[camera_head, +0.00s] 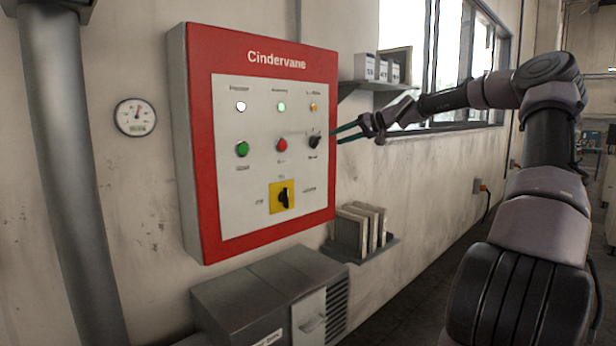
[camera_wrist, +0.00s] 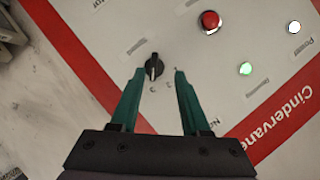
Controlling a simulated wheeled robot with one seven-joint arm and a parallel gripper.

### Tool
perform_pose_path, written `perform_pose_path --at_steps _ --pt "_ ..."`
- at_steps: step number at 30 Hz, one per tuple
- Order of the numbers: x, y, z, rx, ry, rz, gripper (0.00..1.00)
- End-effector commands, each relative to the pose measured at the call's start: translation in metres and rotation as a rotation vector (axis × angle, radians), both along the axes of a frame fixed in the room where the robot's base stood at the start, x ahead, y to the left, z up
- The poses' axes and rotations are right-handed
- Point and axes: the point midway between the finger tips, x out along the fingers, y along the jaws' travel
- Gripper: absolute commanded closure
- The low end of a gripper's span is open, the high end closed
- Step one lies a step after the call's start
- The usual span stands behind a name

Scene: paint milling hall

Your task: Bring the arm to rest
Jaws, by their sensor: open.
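My gripper (camera_head: 338,133) is at the end of my arm, which reaches in from the right in the head view. Its two teal fingers point left at the right part of the red-framed Cindervane control panel (camera_head: 262,46). In the wrist view my gripper (camera_wrist: 156,72) is open with nothing held between the fingers. A black selector knob (camera_wrist: 153,67) shows between the fingertips, nearer the left one. The same knob shows in the head view (camera_head: 315,141), just left of the fingertips. I cannot tell whether a finger touches it.
The panel also has a green button (camera_head: 242,149), a red button (camera_head: 282,145) and a yellow-plated rotary switch (camera_head: 282,196). A shelf with boxes (camera_head: 378,84) and a lower shelf with upright slabs (camera_head: 362,230) stick out from the wall. A grey cabinet (camera_head: 262,290) stands below the panel.

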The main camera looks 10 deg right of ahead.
Motion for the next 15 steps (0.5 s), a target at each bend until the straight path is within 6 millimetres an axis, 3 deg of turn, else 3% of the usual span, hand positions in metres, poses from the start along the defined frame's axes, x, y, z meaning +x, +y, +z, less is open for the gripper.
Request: perform_pose_path --at_steps 1,3,6,10,15 --pt "-0.013 0.026 -0.007 -0.057 0.028 0.03 0.54" --pt "-0.034 0.054 -0.023 -0.146 0.08 0.058 0.54" --pt "-0.068 0.083 -0.044 -0.279 0.156 0.078 0.54" --pt "-0.114 0.1 -0.061 -0.435 0.238 0.064 0.54" --pt "-0.175 0.098 -0.063 -0.599 0.309 -0.011 0.54"
